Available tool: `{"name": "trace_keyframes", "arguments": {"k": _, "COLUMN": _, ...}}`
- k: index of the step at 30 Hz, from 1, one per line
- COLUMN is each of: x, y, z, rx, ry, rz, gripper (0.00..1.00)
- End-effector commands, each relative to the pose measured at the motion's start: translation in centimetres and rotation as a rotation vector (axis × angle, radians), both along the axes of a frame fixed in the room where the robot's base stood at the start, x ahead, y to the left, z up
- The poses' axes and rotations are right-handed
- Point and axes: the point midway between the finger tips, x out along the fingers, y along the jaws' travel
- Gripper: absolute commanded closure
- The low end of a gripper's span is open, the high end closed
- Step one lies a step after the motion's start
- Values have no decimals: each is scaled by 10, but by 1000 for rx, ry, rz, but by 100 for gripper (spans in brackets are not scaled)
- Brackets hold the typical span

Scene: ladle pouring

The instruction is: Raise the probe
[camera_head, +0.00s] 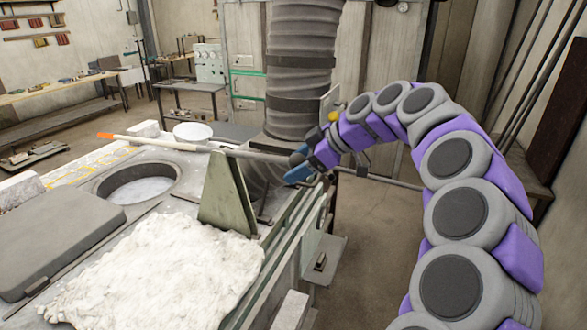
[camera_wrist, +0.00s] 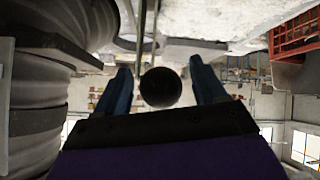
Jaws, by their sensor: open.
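The probe (camera_head: 160,142) is a long pale rod with an orange tip at its left end, lying nearly level across the furnace top in the head view. It passes by an upright grey-green plate (camera_head: 227,195) and runs right to my gripper (camera_head: 297,168). In the wrist view the dark knob (camera_wrist: 160,88) sits between the two blue fingers of my gripper (camera_wrist: 160,67), with gaps on both sides. My gripper is open around the knob and does not grip it.
A round opening (camera_head: 138,188) in the furnace top lies left of the plate. A white lumpy sheet (camera_head: 165,275) covers the front. A thick ribbed duct (camera_head: 302,60) rises just behind my gripper. The floor (camera_head: 375,235) below my arm looks clear.

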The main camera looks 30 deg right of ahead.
Motion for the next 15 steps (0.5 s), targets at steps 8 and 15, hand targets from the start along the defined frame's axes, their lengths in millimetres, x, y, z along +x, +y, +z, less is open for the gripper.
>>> {"name": "trace_keyframes", "arguments": {"k": 8, "x": -33, "y": -31, "z": 38, "rx": 1, "ry": 0, "rz": -3, "gripper": 29}}
{"name": "trace_keyframes", "arguments": {"k": 15, "x": -56, "y": -52, "z": 65, "rx": 1, "ry": 0, "rz": -5, "gripper": 29}}
